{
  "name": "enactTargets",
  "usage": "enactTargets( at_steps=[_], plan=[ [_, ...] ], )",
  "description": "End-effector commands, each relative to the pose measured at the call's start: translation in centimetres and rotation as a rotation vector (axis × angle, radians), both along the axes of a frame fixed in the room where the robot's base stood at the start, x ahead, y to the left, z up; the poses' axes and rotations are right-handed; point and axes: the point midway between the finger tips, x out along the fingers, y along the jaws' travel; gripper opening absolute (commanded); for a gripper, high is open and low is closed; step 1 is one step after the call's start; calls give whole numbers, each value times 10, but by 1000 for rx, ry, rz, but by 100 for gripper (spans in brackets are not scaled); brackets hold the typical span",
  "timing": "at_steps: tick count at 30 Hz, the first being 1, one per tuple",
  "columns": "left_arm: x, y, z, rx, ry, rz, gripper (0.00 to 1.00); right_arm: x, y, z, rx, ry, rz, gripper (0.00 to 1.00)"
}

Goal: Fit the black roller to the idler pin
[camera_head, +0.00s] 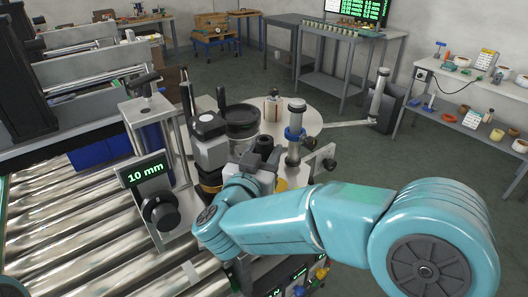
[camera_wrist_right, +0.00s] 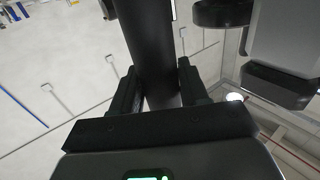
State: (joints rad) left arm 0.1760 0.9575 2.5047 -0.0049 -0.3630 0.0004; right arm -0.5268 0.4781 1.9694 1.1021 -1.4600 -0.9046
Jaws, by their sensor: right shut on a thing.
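My right gripper (camera_head: 258,163) is at the labeller, at the end of the teal arm, partly hidden by the wrist. In the right wrist view its two dark fingers (camera_wrist_right: 160,88) are shut on the black roller (camera_wrist_right: 147,35), a plain dark cylinder reaching up between them. In the head view the dark top of what looks like the roller (camera_head: 263,143) shows just above the gripper. A metal post with a blue collar (camera_head: 295,133) stands just right of it. I cannot tell which part is the idler pin. My left gripper is not in view.
A grey labeller head (camera_head: 210,150) and a wide black cylinder (camera_head: 242,121) stand close to the gripper. A pale round disc (camera_head: 290,112) lies behind. Open floor lies to the right.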

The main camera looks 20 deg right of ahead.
Motion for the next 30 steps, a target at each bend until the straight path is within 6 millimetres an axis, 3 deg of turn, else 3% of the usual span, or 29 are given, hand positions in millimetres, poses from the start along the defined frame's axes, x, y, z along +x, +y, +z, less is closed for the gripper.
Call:
enactTargets(
  at_steps=[30],
  plan=[
    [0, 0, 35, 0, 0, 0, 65, 0, 0, 39, 0, 1, 0, 0]
  ],
)
